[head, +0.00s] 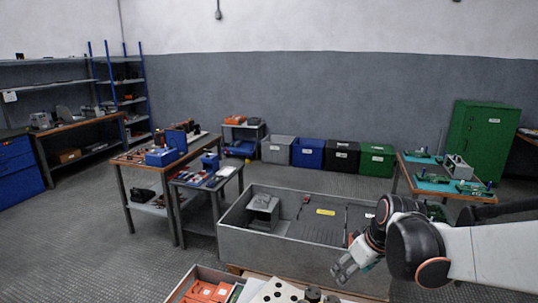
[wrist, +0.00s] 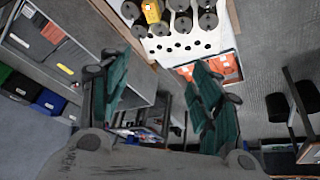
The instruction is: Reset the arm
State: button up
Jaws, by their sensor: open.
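My gripper (head: 346,268) is at the lower right of the head view, at the end of my white and black arm. It hangs over the near side of a grey bin and holds nothing that I can see. In the wrist view my gripper (wrist: 158,85) shows two green-padded fingers spread apart with nothing between them. Beyond the fingers is a white plate with holes (wrist: 185,44), bearing several dark cylinders (wrist: 183,23) and one yellow cylinder (wrist: 151,12). The fingers appear apart from the plate. The plate (head: 262,297) is cut off by the bottom edge of the head view.
A large grey bin (head: 262,243) stands beyond the near table. Orange parts (head: 203,292) lie in a tray left of the plate. Workbenches (head: 135,160) stand at left, a green-topped table (head: 430,187) at right. Several crates (head: 308,153) line the back wall. Open floor lies between.

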jog(key=s+r+m+t, duration=0.1)
jog(key=s+r+m, duration=0.1)
jog(key=s, duration=0.7)
jog(key=s+a+r+m+t+h, duration=0.1)
jog(key=s+r+m, duration=0.2)
jog(key=s, duration=0.7)
jog(key=shift+s+a+r+t+h, duration=0.2)
jog(key=shift+r+t+h, duration=0.1)
jog(key=shift+r, duration=0.2)
dwell(5.6)
